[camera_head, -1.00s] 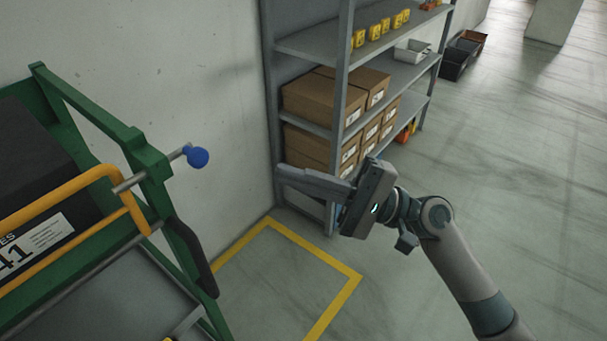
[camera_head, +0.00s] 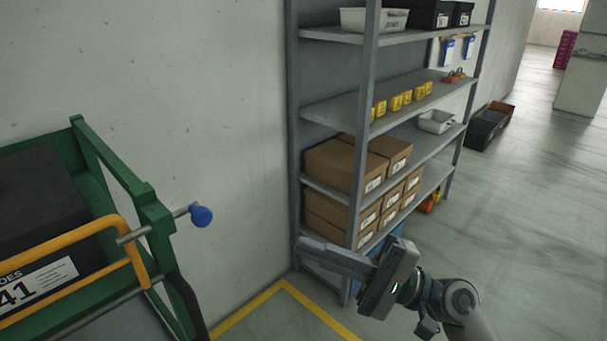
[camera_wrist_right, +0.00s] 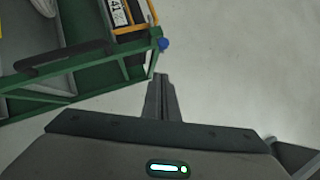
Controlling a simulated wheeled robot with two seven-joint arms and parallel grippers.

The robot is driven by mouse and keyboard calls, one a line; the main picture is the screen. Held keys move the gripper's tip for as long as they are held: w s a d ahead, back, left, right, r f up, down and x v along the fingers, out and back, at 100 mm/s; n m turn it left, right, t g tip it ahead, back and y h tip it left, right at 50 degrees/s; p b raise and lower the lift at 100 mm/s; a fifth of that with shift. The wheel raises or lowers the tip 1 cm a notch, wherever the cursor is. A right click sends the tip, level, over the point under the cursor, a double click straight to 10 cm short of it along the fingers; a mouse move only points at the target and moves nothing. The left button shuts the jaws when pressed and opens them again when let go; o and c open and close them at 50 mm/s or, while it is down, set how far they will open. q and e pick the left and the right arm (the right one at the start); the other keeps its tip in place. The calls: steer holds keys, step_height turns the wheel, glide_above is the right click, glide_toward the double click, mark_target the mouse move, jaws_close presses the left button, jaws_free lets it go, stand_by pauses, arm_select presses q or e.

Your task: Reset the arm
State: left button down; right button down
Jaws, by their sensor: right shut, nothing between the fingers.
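My right gripper (camera_head: 318,252) comes in from the lower right in the head view, with its fingers pointing left. It is in front of the lower part of the grey shelf rack. In the right wrist view its fingers (camera_wrist_right: 160,92) are shut together with nothing between them. The gripper stands clear of the green cart (camera_head: 150,215), which is to its left. My left gripper is not in view.
The green cart has a yellow handle (camera_head: 70,238), a blue knob (camera_head: 202,216) and a black box (camera_head: 35,200). The grey shelf rack (camera_head: 365,120) holds brown cartons (camera_head: 340,168). Yellow tape (camera_head: 250,305) marks the floor. Open floor (camera_head: 540,220) lies on the right.

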steer(key=w+d+f+m+t+h, duration=0.1)
steer(key=w+d+f+t+h, duration=0.2)
steer(key=f, duration=0.7)
steer(key=w+d+f+m+t+h, duration=0.15)
steer(key=w+f+h, duration=0.35)
steer(key=f, duration=0.5)
steer(key=w+d+f+m+t+h, duration=0.1)
steer(key=w+d+f+t+h, duration=0.3)
steer(key=f, duration=0.6)
step_height(320, 180, down, 16)
steer(key=s+d+r+n+g+h, duration=0.1)
steer(key=s+d+n+g+h, duration=0.1)
steer(key=s+d+f+n+g+h, duration=0.1)
steer(key=s+d+f+n+h, duration=0.1)
steer(key=s+f, duration=0.7)
steer(key=s+d+f+n+g+h, duration=0.25)
steer(key=s+f, duration=0.25)
steer(key=f, duration=0.8)
steer(key=s+f+n+g, duration=0.1)
steer(key=s+f+n, duration=0.1)
steer(key=s+f, duration=0.2)
steer(key=s+f+n+h, duration=0.1)
steer(key=s+f, duration=0.3)
steer(key=s, duration=0.6)
steer(key=s+f+n+g, duration=0.1)
steer(key=s+f+n, duration=0.2)
steer(key=s+f, duration=0.2)
steer(key=shift+s+g, duration=0.3)
steer(key=shift+s, duration=0.95)
steer(key=shift+r, duration=0.1)
